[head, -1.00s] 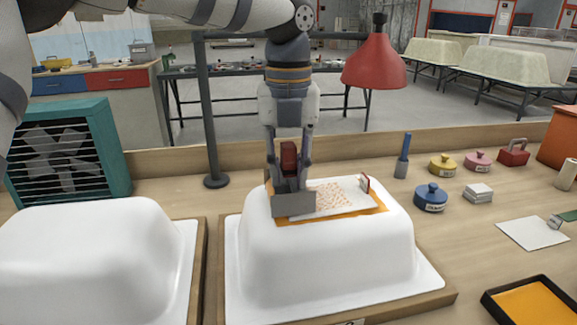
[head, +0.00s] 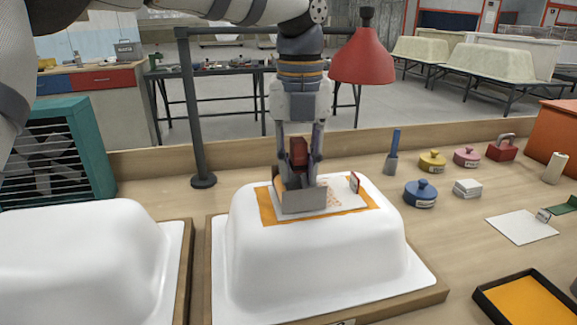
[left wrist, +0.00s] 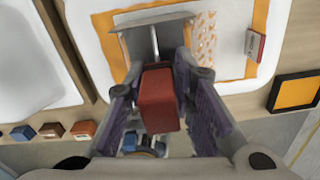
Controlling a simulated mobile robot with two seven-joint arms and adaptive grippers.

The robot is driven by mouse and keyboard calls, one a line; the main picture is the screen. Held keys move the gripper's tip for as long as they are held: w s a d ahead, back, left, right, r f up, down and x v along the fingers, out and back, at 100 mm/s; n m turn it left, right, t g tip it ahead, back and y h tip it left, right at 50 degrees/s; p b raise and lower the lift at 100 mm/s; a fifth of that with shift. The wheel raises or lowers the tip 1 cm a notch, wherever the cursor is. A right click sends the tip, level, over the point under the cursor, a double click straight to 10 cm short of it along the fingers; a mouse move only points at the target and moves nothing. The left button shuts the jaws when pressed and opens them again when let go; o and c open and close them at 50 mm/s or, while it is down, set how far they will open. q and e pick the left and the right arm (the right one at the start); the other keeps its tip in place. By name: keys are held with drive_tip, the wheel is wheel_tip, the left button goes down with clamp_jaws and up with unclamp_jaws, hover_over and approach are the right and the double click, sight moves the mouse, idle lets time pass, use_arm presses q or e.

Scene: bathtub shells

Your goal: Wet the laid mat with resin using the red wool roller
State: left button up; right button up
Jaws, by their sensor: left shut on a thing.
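My left gripper (head: 300,170) is shut on the red handle of the roller (head: 300,152). The roller's wide grey head (head: 303,202) is down at the mat; whether it touches cannot be told, and no red wool shows. In the left wrist view the red handle (left wrist: 158,97) sits between the fingers, with the grey head beyond. The white mat (head: 349,202) lies on an orange patch (head: 267,207) on top of the white tub shell (head: 310,255). Orange speckles show on the mat right of the head; the head hides part of it. My right gripper is out of view.
A small red-and-white tag (head: 354,182) stands at the mat's right end. A red lamp (head: 364,55) hangs close to the arm. A black tray with orange contents (head: 483,295) lies front right. Lidded pots (head: 421,194) stand behind. Another white shell (head: 80,255) is left.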

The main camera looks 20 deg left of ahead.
use_arm(q)
drive_tip(key=shift+w+d+f+b, duration=0.2)
drive_tip(key=shift+w+d+b, duration=0.1)
drive_tip(key=shift+w+d, duration=0.5)
drive_tip(key=shift+w+d+f+b, duration=0.15)
drive_tip(key=shift+w+d+b, duration=0.3)
drive_tip(key=shift+d, duration=0.6)
drive_tip(key=shift+w+d+f+b, duration=0.15)
drive_tip(key=shift+w+d+f, duration=0.05)
drive_tip(key=shift+w+d, duration=0.65)
drive_tip(key=shift+s+d+r, duration=0.1)
drive_tip(key=shift+s, duration=0.05)
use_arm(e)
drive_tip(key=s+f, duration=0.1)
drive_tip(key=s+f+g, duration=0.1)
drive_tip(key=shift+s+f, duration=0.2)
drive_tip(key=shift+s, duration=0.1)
use_arm(q)
drive_tip(key=r, duration=0.5)
drive_tip(key=shift+w+d+r+p, duration=0.1)
drive_tip(key=shift+w+r+p, duration=0.1)
drive_tip(key=shift+r+p, duration=0.15)
clamp_jaws()
drive_tip(key=shift+r, duration=0.35)
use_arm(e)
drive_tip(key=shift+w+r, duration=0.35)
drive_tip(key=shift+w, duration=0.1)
